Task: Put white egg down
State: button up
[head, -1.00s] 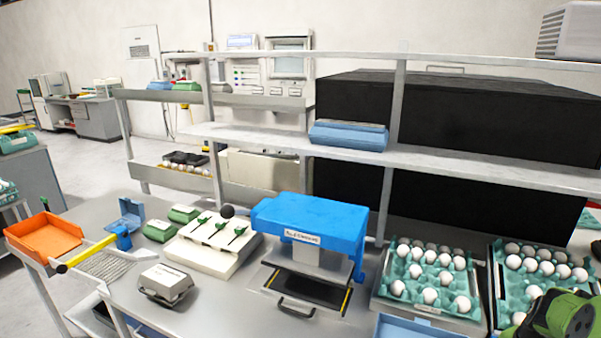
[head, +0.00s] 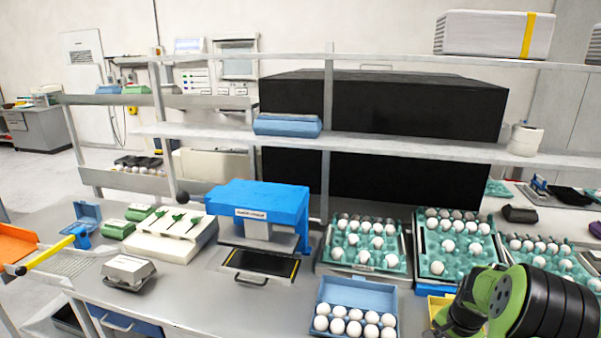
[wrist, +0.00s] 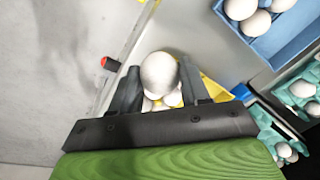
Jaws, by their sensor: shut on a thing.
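In the wrist view my gripper (wrist: 160,88) is shut on a white egg (wrist: 158,70), with one dark finger on each side of it. More white eggs (wrist: 170,99) show below and behind it, by a yellow container (wrist: 213,88). I cannot tell how far above them the held egg is. In the head view a yellow container (head: 437,303) is partly hidden behind my green and black arm at the lower right. My gripper and the held egg are not visible there.
A blue carton (head: 357,290) holding several white eggs stands at the front of the bench; a blue carton also shows in the wrist view (wrist: 262,48). Teal egg trays (head: 328,262) stand behind it. A blue machine (head: 285,200) and grey carton (head: 128,270) are left.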

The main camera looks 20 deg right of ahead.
jog(key=w+a+f+n, duration=0.1)
jog(key=w+a+n, duration=0.1)
jog(key=a, duration=0.2)
jog(key=w+a+f+n, duration=0.2)
jog(key=a, duration=0.3)
jog(key=w+a+f+n+y, duration=0.1)
jog(key=w+a+f+n, duration=0.1)
jog(key=w+a, duration=0.1)
jog(key=shift+w+a+n, duration=0.1)
jog(key=shift+a+n, duration=0.2)
jog(key=shift+a, duration=0.45)
jog(key=a+f+n, duration=0.2)
jog(key=a+n, duration=0.2)
jog(key=a, duration=0.5)
jog(key=a+f+n+y, duration=0.1)
jog(key=a+f+n, duration=0.2)
jog(key=a, duration=0.7)
jog(key=shift+w+f+n+g, duration=0.2)
jog(key=shift+f+n+g, duration=0.1)
jog(key=shift+n, duration=0.6)
jog(key=shift+d, duration=0.1)
